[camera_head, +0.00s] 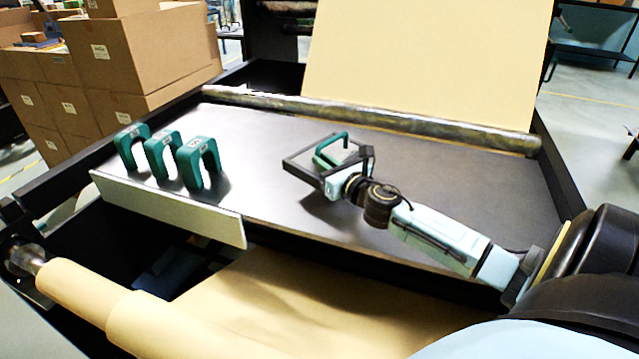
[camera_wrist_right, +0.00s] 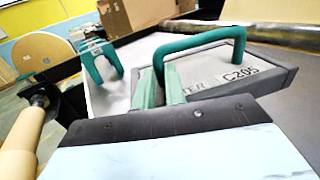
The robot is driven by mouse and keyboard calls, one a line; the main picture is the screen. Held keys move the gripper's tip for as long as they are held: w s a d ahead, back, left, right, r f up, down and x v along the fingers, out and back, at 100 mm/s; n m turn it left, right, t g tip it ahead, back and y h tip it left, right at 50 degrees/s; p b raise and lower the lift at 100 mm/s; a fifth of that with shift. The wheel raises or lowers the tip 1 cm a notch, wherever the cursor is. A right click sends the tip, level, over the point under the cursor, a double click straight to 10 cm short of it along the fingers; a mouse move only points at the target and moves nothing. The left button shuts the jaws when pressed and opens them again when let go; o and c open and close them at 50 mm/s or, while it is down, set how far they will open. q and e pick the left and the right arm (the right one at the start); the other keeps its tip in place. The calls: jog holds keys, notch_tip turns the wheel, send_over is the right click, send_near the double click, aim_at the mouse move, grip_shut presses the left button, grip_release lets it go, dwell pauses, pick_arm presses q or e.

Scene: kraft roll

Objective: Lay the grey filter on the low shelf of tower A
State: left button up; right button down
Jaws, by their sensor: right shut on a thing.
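The grey filter is a flat grey block with a green handle and the lettering C205 on its top face in the right wrist view (camera_wrist_right: 222,83). In the head view, its dark edge (camera_head: 303,174) shows over the middle of the dark table. My right gripper (camera_head: 335,165) is shut on the filter's green handle; its green fingers also show in the wrist view (camera_wrist_right: 163,88). A shadow lies below the filter, which looks held above the table. I cannot make out tower A or its low shelf. My left gripper is out of view.
Three green arches (camera_head: 162,155) stand on the left of the dark table (camera_head: 265,145), behind a pale strip (camera_head: 165,210). A long metal roller (camera_head: 370,118) crosses the back. Cardboard boxes (camera_head: 125,70) are stacked at the left. Brown paper (camera_head: 250,300) lies in front. The table's right side is clear.

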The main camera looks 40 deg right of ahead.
notch_tip(320, 180, down, 7)
jog(key=shift+r+b, duration=0.2)
jog(key=shift+b, duration=0.9)
jog(key=c, duration=1.5)
grip_release()
jog(key=shift+f, duration=0.1)
jog(key=shift+o, duration=0.2)
